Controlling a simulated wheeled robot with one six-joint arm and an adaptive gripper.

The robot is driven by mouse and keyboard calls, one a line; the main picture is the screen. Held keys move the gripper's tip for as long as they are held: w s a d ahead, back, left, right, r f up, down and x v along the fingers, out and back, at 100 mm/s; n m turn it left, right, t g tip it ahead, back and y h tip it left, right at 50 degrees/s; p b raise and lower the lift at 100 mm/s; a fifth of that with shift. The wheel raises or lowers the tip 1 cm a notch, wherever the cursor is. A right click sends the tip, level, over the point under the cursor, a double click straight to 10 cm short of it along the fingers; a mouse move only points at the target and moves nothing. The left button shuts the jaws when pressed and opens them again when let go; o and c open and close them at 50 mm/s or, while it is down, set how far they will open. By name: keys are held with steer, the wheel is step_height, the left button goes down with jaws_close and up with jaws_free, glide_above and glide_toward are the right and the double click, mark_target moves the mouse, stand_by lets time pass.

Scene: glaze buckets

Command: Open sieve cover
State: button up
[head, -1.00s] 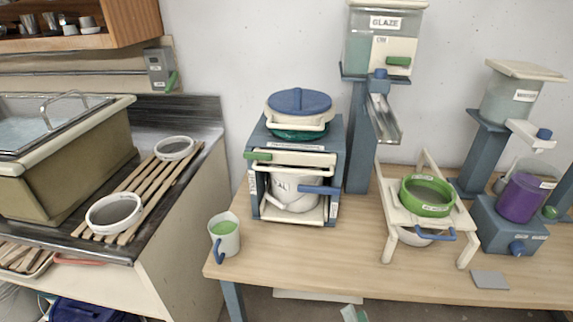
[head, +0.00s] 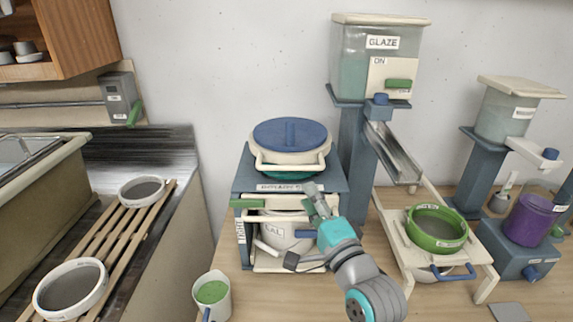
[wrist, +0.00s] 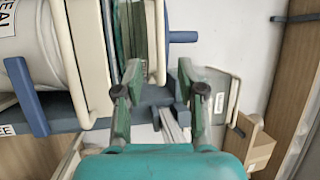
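The sieve has a round blue cover (head: 290,134) with a blue knob. It is shut on a pale ring over a green bowl (head: 296,170), on top of a blue-grey stand (head: 240,180). A pale looped handle (head: 291,167) crosses its front. My gripper (head: 316,195) is in front of the stand's top edge, just below and right of that handle. In the sideways-turned wrist view, my gripper (wrist: 163,88) is open and empty, its fingers on either side of the line of the pale handle (wrist: 158,45). Contact cannot be told. The blue knob (wrist: 183,37) shows beyond.
A white jug (head: 285,235) with a blue handle sits in the stand's lower bay, partly behind my arm. A glaze dispenser (head: 352,80) and its chute (head: 393,152) rise close on the right. A green sieve (head: 437,228) on a pale rack and a mug (head: 212,293) stand nearby.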

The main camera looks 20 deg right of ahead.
mark_target(292, 168)
steer(key=x, duration=1)
steer(key=shift+w, duration=0.25)
jaws_close()
